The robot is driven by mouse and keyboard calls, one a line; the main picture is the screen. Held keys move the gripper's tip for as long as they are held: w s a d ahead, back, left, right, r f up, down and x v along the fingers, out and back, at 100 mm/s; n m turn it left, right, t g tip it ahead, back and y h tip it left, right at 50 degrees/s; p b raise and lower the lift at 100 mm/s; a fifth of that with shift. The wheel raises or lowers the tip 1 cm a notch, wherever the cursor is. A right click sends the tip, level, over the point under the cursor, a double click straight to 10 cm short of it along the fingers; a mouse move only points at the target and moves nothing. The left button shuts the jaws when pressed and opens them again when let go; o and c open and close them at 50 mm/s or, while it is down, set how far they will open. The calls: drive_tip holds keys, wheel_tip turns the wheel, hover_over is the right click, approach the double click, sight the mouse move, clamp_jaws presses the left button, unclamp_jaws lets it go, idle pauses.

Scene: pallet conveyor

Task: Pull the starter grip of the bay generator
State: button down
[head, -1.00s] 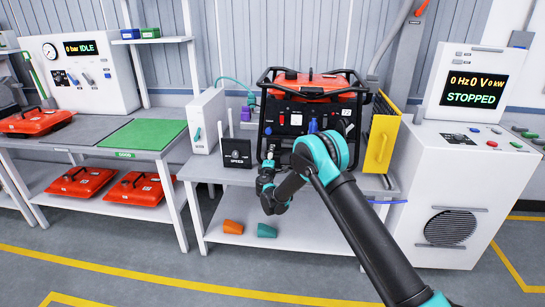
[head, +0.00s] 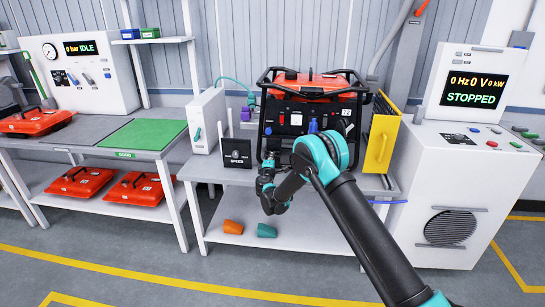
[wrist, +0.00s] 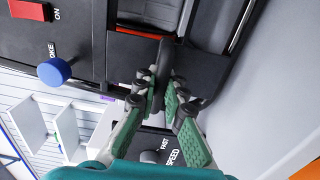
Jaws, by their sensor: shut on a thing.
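The bay generator (head: 312,88) is a red and black machine in a black tube frame on the white bench. My gripper (head: 268,165) is low at its front left in the head view, where my arm partly hides the grip and the lower panel. In the wrist view my gripper (wrist: 163,95) has its green-padded fingers closed on the dark starter grip (wrist: 161,60), close against the generator's black front. A red ON switch (wrist: 28,10) and a blue choke knob (wrist: 55,71) show beside it.
The speed box (head: 237,153) stands left of the generator, and a yellow panel (head: 381,142) stands right. A white console (head: 468,90) reads STOPPED. Orange and teal cups (head: 233,227) lie on the lower shelf. Floor in front is clear.

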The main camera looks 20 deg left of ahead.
drive_tip(key=shift+s, duration=0.15)
drive_tip(key=v, duration=1.9)
drive_tip(key=shift+s+d, duration=0.2)
drive_tip(key=shift+s, duration=0.15)
drive_tip(key=x, duration=1.8)
drive_tip(key=shift+w+a, duration=0.2)
drive_tip(key=shift+w, duration=0.05)
drive_tip(key=c, duration=0.5)
unclamp_jaws()
drive_tip(key=shift+v, duration=5.05)
